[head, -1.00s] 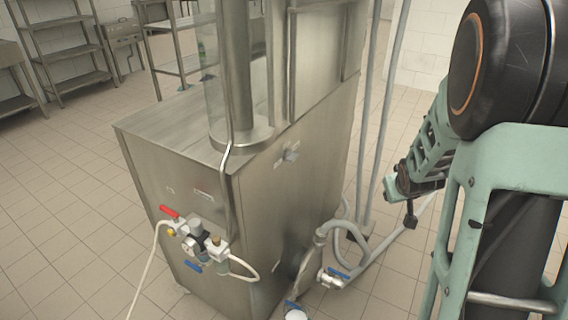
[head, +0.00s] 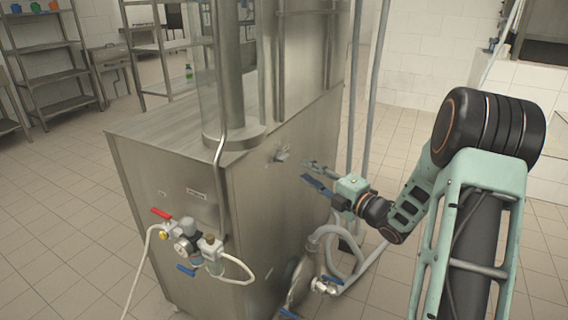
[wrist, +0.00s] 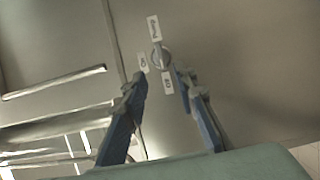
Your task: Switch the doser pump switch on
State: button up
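The doser pump switch is a small round metal knob (wrist: 160,57) on the steel side panel in the wrist view, with white labels above, left and below it; their text is too blurred to read surely. In the head view the switch (head: 282,154) is a small grey piece high on the machine's right-hand side panel. My gripper (wrist: 160,77) is open and empty; its two blue fingers point at the panel, with the knob between and just beyond the tips. In the head view my gripper (head: 307,170) is right of the switch, apart from it.
The steel filling machine (head: 180,180) stands in the middle, with valves and a gauge (head: 187,245) on its front. Grey hoses (head: 335,245) and upright pipes (head: 362,100) are close to my arm. Shelves (head: 50,65) stand at the back left. Tiled floor is free at the left.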

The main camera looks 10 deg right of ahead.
aim_at(286, 158)
jog(key=x, duration=0.9)
jog(key=shift+w+a+b, duration=0.1)
jog(key=shift+w+b, duration=0.25)
jog(key=shift+b, duration=0.05)
grip_shut()
